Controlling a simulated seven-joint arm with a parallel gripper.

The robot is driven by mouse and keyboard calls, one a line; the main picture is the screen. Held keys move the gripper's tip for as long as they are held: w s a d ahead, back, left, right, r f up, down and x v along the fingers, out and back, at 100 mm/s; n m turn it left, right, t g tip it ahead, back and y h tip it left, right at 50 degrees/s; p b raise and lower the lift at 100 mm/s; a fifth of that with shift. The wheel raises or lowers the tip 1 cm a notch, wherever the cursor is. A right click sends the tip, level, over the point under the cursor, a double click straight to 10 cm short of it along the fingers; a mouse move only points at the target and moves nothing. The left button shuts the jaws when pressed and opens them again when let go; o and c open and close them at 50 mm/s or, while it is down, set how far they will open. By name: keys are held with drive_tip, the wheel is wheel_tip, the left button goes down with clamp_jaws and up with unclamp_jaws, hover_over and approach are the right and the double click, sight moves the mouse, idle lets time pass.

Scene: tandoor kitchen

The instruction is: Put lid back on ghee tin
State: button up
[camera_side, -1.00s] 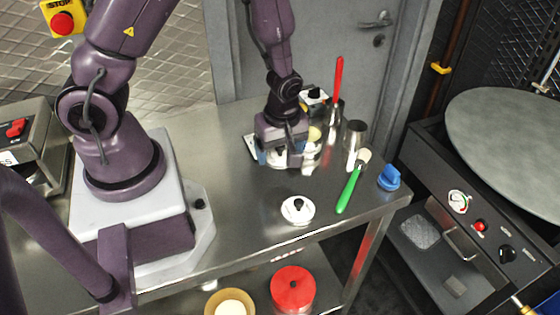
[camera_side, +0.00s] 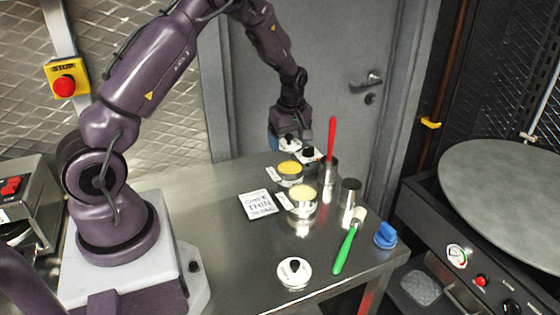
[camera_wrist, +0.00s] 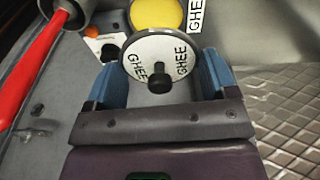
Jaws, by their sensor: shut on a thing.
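My gripper (camera_side: 284,141) is at the back of the table, beyond the two open tins. In the wrist view its blue fingers (camera_wrist: 167,85) are shut on a white lid (camera_wrist: 148,48) marked GHEE with a black knob. The lid also shows in the side view (camera_side: 291,147). A far tin (camera_side: 290,181) and a nearer tin (camera_side: 302,210) stand open with yellow contents. One yellow-filled tin (camera_wrist: 157,13) shows just past the lid in the wrist view. Another white lid with a black knob (camera_side: 291,280) lies on the table front.
A metal cup (camera_side: 328,177) with a red-handled tool stands right of the tins, close to a white item with a black top (camera_side: 309,157). An empty-looking metal cup (camera_side: 350,195), green brush (camera_side: 345,250), blue object (camera_side: 385,236) and printed card (camera_side: 257,206) are nearby. The front left is clear.

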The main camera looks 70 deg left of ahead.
sight(289, 168)
drive_tip(key=shift+w+r+m, duration=0.3)
drive_tip(key=shift+w+r, duration=0.05)
drive_tip(key=shift+w, duration=0.05)
drive_tip(key=shift+s+d+f, duration=0.1)
drive_tip(key=shift+s+f, duration=0.05)
drive_tip(key=shift+s, duration=0.05)
drive_tip(key=shift+f, duration=3.05)
drive_tip(key=shift+f, duration=0.2)
drive_tip(key=o, duration=0.8)
drive_tip(key=shift+r, duration=0.1)
